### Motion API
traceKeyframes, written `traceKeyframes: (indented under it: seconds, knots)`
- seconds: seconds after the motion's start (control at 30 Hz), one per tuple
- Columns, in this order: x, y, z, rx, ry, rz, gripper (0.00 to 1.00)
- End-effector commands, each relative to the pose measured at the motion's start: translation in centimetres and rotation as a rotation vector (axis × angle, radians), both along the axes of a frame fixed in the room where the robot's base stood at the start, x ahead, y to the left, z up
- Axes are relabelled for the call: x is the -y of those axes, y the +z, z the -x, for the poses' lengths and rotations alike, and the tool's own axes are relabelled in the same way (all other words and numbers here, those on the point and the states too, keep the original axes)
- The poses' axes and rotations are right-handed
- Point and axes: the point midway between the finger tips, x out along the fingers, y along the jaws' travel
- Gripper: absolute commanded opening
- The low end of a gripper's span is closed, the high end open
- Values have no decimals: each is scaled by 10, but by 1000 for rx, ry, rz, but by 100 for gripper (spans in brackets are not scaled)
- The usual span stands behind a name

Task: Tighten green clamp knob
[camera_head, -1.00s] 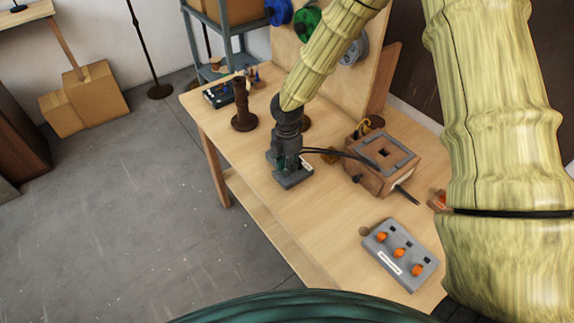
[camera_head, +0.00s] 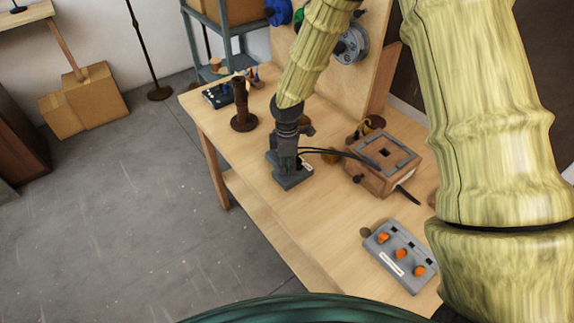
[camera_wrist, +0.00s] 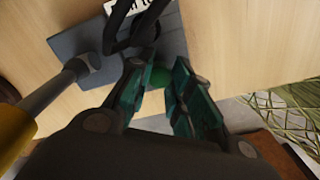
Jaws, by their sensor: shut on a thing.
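In the wrist view the green clamp knob (camera_wrist: 160,76) shows as a small rounded patch between the teal finger pads. My gripper (camera_wrist: 160,92) is shut on it, and the pads cover most of its sides. The grey clamp base (camera_wrist: 70,42) lies flat on the wooden table beyond the fingers. In the head view my gripper (camera_head: 285,163) points down at the grey clamp base (camera_head: 292,183) near the table's front edge. The knob is hidden there by my gripper.
Black cables (camera_head: 325,151) run from the clamp to a wooden box (camera_head: 375,180) on its right. A grey panel with orange knobs (camera_head: 399,256) lies nearer on the table. A brown turned post (camera_head: 243,112) stands to the left. A metal rod (camera_wrist: 62,86) is close by in the wrist view.

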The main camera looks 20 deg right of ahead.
Motion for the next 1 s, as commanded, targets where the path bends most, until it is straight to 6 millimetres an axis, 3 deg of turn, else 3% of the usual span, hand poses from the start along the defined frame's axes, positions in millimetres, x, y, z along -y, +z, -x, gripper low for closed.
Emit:
traceKeyframes:
  seconds: [0.53, 0.57, 0.67, 1.0]
  knots:
    - [0, 2, -2, 5, -22, -1, 0]
    - [0, 2, -3, 5, -22, -1, 26]
    - [0, 2, -2, 4, -22, -1, 44]
    - [0, 2, -1, 2, -22, 0, 44]
